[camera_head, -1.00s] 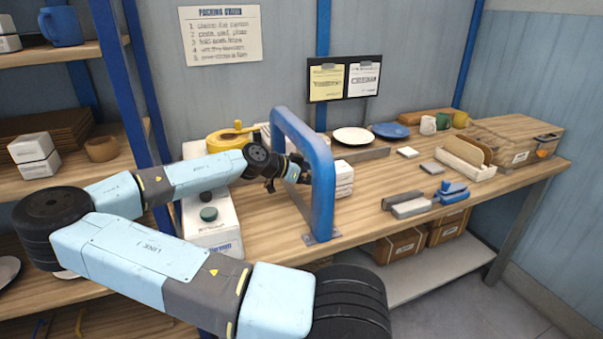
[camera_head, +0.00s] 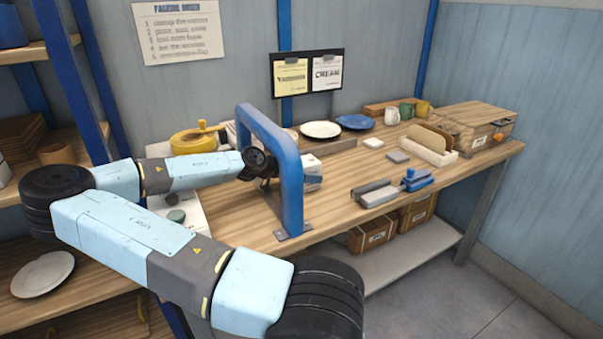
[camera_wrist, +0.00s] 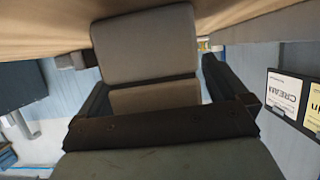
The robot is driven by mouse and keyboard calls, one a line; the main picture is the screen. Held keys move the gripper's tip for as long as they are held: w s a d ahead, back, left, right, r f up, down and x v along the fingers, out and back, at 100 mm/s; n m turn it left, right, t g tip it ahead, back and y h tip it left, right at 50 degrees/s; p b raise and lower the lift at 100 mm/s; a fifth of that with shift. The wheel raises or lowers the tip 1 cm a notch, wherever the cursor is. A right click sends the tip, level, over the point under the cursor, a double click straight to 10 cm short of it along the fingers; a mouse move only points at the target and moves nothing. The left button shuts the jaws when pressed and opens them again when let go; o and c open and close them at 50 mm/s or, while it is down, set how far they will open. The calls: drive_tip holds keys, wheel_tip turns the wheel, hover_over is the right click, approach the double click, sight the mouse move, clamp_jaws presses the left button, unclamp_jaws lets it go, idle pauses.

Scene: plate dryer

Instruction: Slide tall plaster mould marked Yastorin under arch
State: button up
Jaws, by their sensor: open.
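A pale block (camera_head: 312,167), apparently the mould, stands on the bench at the blue arch (camera_head: 291,190), partly hidden by the arch's post. I cannot read any marking on it. My gripper (camera_wrist: 154,78) is open in the wrist view, with a dark finger on each side. A grey-brown block (camera_wrist: 145,44) fills the space ahead of and between the fingers. I cannot tell whether the fingers touch it.
A yellow round tool (camera_head: 197,142) lies behind my arm. Plates (camera_head: 321,129), cups and a rack (camera_head: 430,150) stand farther right. Grey blocks (camera_head: 374,192) and a blue clamp (camera_head: 416,181) sit near the front edge. The bench between is mostly clear.

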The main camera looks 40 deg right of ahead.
drive_tip(key=c, duration=1.4)
drive_tip(key=shift+a, duration=0.1)
